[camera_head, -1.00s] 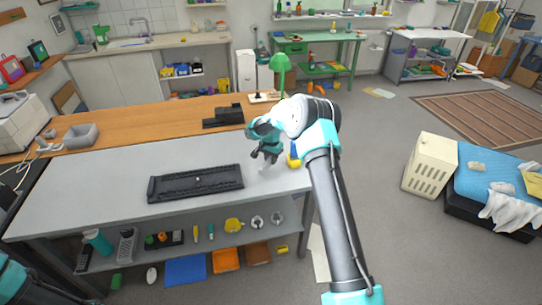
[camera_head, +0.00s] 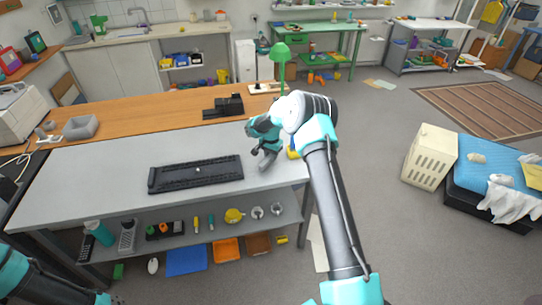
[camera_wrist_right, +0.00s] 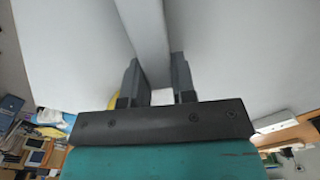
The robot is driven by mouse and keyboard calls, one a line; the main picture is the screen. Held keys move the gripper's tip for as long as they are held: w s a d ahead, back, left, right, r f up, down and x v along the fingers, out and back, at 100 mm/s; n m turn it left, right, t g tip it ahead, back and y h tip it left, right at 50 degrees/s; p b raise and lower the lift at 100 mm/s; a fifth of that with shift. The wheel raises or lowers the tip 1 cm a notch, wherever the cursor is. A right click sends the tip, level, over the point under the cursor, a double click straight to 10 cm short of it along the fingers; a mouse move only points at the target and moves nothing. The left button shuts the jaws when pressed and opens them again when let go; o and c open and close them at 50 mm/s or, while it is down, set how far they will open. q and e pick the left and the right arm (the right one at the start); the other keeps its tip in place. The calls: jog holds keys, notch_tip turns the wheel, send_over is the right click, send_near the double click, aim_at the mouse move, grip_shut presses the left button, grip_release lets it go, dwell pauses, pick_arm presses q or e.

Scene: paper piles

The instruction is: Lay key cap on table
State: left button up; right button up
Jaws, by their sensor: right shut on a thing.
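My right gripper (camera_head: 267,160) is low over the right end of the grey table (camera_head: 110,165), right of the black keyboard (camera_head: 195,175). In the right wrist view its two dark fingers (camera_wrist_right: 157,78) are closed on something. A pale bar (camera_wrist_right: 147,25) runs between them, and a small white patch (camera_wrist_right: 162,97) shows near their base. I cannot tell which of these, if either, is the key cap. A small pale spot (camera_head: 197,170) shows on the keyboard, too small to identify.
A yellow and blue object (camera_head: 293,152) stands close behind my right gripper, partly hidden by my arm. A black device (camera_head: 223,107) and a green lamp (camera_head: 281,52) are on the wooden counter behind. The table's left half is clear.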

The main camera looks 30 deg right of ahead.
jog(key=shift+f, duration=0.6)
jog(key=o, duration=1)
jog(key=shift+r, duration=0.15)
notch_tip(320, 180, up, 17)
jog(key=shift+r, duration=0.1)
dwell(0.3)
